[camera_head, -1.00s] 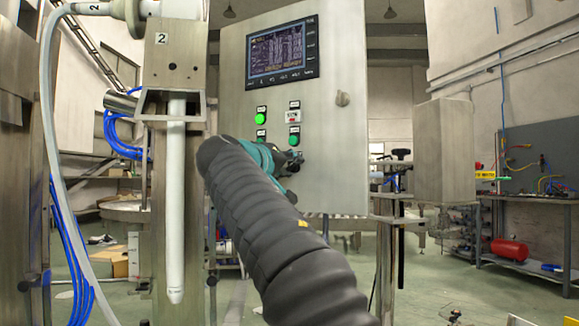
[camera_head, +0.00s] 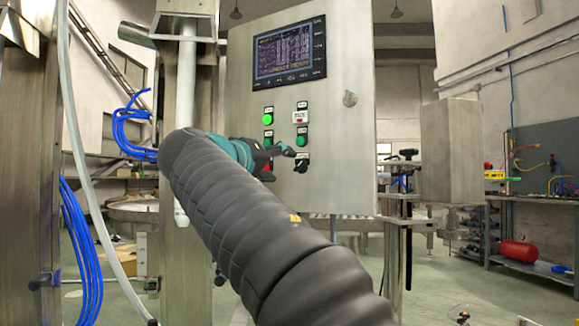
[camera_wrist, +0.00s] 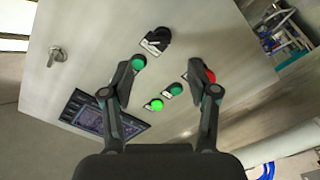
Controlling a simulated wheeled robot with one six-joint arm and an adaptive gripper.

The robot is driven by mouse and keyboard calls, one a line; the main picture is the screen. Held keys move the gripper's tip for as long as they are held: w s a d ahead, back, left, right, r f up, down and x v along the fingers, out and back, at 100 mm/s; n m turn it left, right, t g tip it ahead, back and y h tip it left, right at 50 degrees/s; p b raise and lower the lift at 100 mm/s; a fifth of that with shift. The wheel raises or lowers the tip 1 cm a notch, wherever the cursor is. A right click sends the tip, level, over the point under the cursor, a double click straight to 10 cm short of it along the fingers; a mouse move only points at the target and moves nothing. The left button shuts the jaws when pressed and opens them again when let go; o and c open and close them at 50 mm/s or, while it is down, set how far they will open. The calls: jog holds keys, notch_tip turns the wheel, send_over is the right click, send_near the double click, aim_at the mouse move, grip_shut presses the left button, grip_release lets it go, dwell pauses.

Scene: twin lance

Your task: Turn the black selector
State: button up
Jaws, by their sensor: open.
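The black selector (camera_head: 301,162) is at the bottom of the right-hand column of controls on the grey panel door (camera_head: 345,180). In the wrist view the selector (camera_wrist: 156,40) shows in full, beyond the left fingertip and a little to its right. My gripper (camera_head: 284,151) is beside the selector, to its left in the head view. In the wrist view my gripper (camera_wrist: 166,82) is open, with nothing held between its fingers. The selector lies outside the fingers, and I see no clear contact. Its exact turn position is hard to read.
A lit green button (camera_head: 267,119), a green button (camera_head: 302,140) and a red button (camera_wrist: 209,76) are close to the fingers. A screen (camera_head: 290,53) is above them. A white lance tube (camera_head: 186,85) hangs left of the panel. A door latch (camera_head: 350,98) is at the right.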

jog(key=shift+v, duration=1.85)
